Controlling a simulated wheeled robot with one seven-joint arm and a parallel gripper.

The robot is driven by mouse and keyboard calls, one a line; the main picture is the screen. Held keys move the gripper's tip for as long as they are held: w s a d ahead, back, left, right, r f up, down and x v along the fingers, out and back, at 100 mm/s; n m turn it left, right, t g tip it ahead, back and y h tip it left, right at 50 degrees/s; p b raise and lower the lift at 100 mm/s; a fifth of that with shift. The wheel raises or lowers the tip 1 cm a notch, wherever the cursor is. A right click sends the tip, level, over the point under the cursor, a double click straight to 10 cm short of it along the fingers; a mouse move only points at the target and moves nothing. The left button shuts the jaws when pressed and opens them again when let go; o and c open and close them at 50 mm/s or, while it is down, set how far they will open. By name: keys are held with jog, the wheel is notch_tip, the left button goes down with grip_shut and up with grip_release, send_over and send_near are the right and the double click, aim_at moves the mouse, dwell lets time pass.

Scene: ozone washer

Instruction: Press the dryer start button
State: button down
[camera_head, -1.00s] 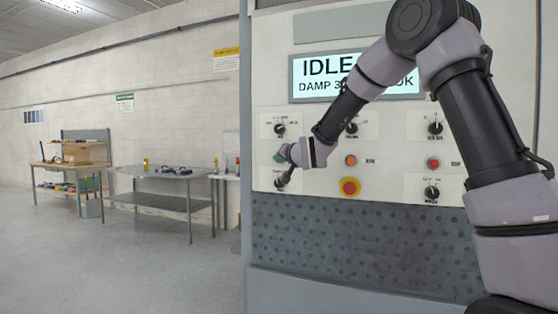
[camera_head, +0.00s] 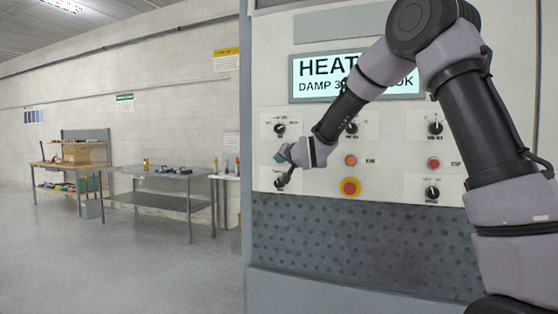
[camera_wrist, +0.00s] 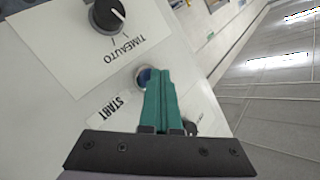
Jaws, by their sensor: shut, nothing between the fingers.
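The dryer start button (camera_wrist: 144,77) is a blue round button in a pale ring, beside a START label (camera_wrist: 113,108) in the wrist view. My gripper (camera_wrist: 159,73) is shut and empty, its teal fingers together. The fingertips overlap the right part of the button; I cannot tell whether they touch it. In the head view my gripper (camera_head: 281,156) is at the left of the control panel and hides the button. The display (camera_head: 325,70) reads HEAT on its top line, partly covered by my arm.
A black knob (camera_wrist: 106,14) marked TIME and AUTO is near the button. Other panel controls include an orange button (camera_head: 351,160), a red button (camera_head: 434,163) and a red stop button on yellow (camera_head: 350,187). Work tables (camera_head: 165,174) stand well to the left, with open floor between.

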jog(key=shift+s+a, duration=0.2)
jog(key=shift+s, duration=0.4)
jog(key=shift+s, duration=0.1)
jog(key=shift+s+a, duration=0.3)
jog(key=shift+s, duration=0.45)
jog(key=shift+s+a, duration=0.25)
jog(key=shift+s, duration=0.55)
jog(key=shift+s+a, duration=0.3)
jog(key=shift+s, duration=0.45)
jog(key=s+d+r+g+h, duration=0.2)
jog(key=s+d, duration=0.3)
jog(key=d, duration=0.4)
jog(key=s+d+r+g+h, duration=0.1)
jog(key=s+d+r, duration=0.1)
jog(key=s+d, duration=0.5)
jog(key=s+d+f+g, duration=0.1)
jog(key=s+d, duration=0.3)
jog(key=s, duration=0.3)
jog(key=s+d+f+m+g+h, duration=0.1)
jog(key=s+d+f+g, duration=0.1)
jog(key=s+d, duration=0.3)
jog(key=s+d+f+g+h, duration=0.1)
jog(key=s+d, duration=0.3)
jog(key=s, duration=0.6)
jog(key=shift+s+d+f+m+g, duration=0.25)
jog(key=shift+f+m+g, duration=0.15)
jog(key=shift+f, duration=0.25)
